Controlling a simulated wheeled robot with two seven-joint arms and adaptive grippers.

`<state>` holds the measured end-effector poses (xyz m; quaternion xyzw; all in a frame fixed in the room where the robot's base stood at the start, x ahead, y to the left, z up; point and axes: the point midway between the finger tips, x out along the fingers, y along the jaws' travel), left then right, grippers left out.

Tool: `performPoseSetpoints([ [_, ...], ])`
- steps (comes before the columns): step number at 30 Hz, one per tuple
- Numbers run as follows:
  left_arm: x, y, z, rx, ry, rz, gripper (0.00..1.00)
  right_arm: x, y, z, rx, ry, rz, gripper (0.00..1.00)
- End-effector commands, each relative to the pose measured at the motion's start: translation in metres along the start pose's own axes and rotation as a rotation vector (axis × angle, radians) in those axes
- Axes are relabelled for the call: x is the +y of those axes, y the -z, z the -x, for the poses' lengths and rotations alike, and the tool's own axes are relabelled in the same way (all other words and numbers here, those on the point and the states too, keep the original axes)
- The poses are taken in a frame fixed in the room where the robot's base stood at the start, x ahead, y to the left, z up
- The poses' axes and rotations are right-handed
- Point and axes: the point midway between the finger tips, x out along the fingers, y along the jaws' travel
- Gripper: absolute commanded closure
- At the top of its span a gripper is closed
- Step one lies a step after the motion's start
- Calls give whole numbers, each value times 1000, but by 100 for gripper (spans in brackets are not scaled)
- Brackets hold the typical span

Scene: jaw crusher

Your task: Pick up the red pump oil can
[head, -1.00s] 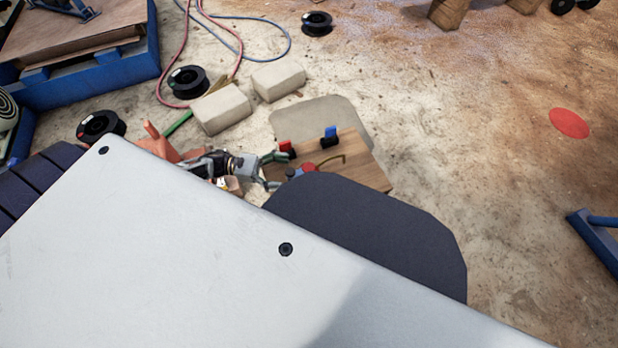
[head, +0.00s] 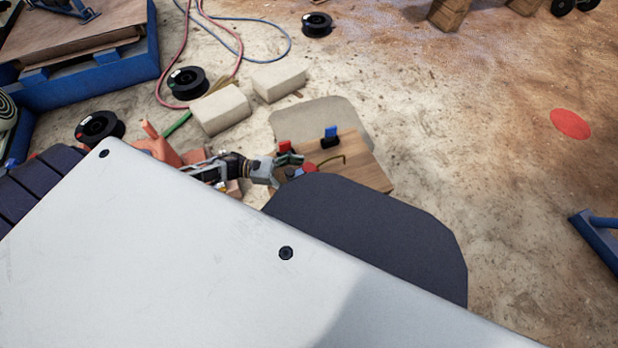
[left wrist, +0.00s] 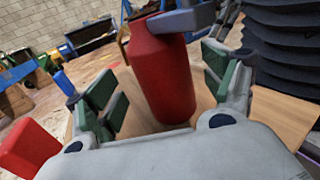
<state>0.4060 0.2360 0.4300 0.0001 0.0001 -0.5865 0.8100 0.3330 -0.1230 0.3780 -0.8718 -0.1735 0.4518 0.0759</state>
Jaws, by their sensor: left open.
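The red pump oil can (head: 310,168) stands on a wooden board (head: 368,172), with its grey-blue pump top and a thin spout showing in the head view. In the left wrist view the can (left wrist: 163,85) is a large red cylinder between the green-padded fingers. My left gripper (head: 286,167) is at the can, and in the left wrist view it (left wrist: 160,92) is open with the fingers on either side. Gaps show between the pads and the can. My right gripper is not in view.
A red-and-black item (head: 284,147) and a blue-and-black item (head: 330,137) stand on the board near the can. Pale blocks (head: 220,109), black spools (head: 187,82) and hoses lie on the floor behind. Open floor lies to the right.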

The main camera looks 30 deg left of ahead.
Motion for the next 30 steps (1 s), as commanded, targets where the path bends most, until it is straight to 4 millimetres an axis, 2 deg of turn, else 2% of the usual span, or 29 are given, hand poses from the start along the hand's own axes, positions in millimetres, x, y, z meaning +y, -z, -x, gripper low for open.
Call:
performPoseSetpoints([
  [15,-2,5,-44,-1,1,-1,17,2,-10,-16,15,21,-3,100],
  [30,-2,5,-45,0,0,0,17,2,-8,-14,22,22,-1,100],
])
